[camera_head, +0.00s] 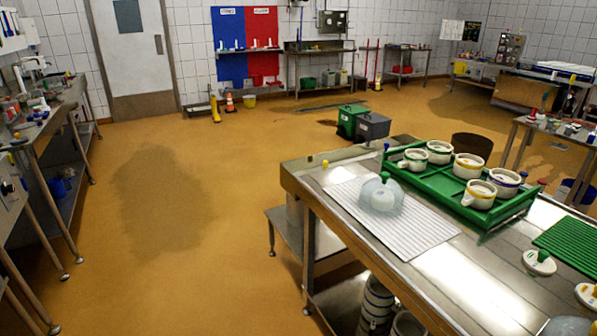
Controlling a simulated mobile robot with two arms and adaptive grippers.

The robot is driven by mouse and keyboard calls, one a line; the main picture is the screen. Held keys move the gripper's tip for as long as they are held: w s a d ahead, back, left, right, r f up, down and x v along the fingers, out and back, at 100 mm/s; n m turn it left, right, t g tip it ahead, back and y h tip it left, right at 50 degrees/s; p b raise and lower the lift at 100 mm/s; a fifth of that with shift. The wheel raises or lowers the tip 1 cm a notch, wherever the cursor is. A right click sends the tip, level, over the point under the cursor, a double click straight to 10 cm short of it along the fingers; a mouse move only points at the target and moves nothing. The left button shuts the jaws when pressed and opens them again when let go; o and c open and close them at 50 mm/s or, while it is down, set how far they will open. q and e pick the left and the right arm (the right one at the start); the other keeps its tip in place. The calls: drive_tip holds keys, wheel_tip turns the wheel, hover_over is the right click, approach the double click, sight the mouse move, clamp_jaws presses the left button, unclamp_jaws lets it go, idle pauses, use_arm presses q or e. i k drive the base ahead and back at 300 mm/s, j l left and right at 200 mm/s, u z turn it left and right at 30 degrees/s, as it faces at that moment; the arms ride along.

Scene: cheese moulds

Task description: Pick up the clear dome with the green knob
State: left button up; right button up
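The clear dome (380,197) with the green knob (385,176) stands upright on a white ribbed mat (415,234). The mat lies on a steel table (325,195) at the right, and the dome is near the mat's far end. Neither of my grippers shows in the head view.
A green tray (485,228) with several white lidded pots stands just right of the dome. White knobbed lids (540,262) and a green ribbed mat (572,243) lie nearer the right edge. A cut-off, partly see-through object (567,326) is at the bottom right. Open orange floor lies left of the table.

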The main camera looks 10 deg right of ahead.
sight(382, 197)
drive_tip(key=i+j+u, duration=0.15)
drive_tip(key=i+u, duration=0.2)
drive_tip(key=i, duration=0.8)
drive_tip(key=i+z, duration=0.35)
drive_tip(key=i+j+z, duration=0.15)
drive_tip(key=z, duration=0.2)
drive_tip(key=i+j+z, duration=0.2)
drive_tip(key=z, duration=0.15)
drive_tip(key=i, duration=0.1)
